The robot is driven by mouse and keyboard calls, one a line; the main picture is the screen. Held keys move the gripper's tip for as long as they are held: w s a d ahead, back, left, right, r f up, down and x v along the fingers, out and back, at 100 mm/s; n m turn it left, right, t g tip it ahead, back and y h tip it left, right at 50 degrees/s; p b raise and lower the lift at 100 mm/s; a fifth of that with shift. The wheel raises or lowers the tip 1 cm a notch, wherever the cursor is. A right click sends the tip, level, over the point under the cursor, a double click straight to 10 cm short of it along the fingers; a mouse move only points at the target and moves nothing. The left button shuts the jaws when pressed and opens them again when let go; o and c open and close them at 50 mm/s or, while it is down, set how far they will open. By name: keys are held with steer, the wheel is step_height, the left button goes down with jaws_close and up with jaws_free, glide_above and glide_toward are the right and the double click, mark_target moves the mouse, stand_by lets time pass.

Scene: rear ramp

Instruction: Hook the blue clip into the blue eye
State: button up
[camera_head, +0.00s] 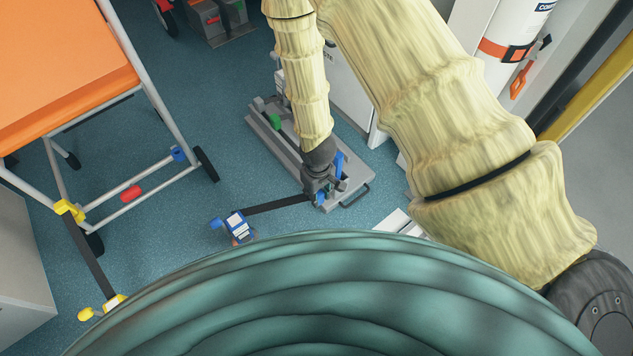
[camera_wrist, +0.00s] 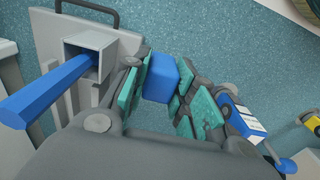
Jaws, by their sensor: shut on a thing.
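My gripper (camera_head: 321,192) points down over the near end of a grey floor rack. The blue eye (camera_head: 178,154) is on the lower rail of the orange-topped trolley, left of and apart from my gripper. Whether the clip touches the rack is unclear.
The grey rack (camera_head: 358,195) bears a blue lever (camera_head: 341,162) beside my gripper and a green block (camera_head: 275,121). The trolley (camera_head: 150,205) also has a red eye (camera_head: 130,192) and a yellow clip (camera_head: 68,208) with a strap.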

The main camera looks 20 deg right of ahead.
steer(key=shift+r, duration=0.1)
stand_by(0.3)
steer(key=shift+r+p, duration=1.45)
steer(key=w+d+f+b, duration=0.1)
steer(key=w+b, duration=0.2)
steer(key=w, duration=0.4)
steer(key=w+d+f+b, duration=0.2)
steer(key=w+b, duration=0.1)
steer(key=w, duration=0.5)
steer(key=shift+w+d, duration=0.25)
steer(key=shift+w, duration=0.05)
steer(key=shift+r+p, duration=0.15)
steer(key=shift+p, duration=0.4)
steer(key=shift+f+b, duration=0.55)
steer(key=shift+f, duration=1.95)
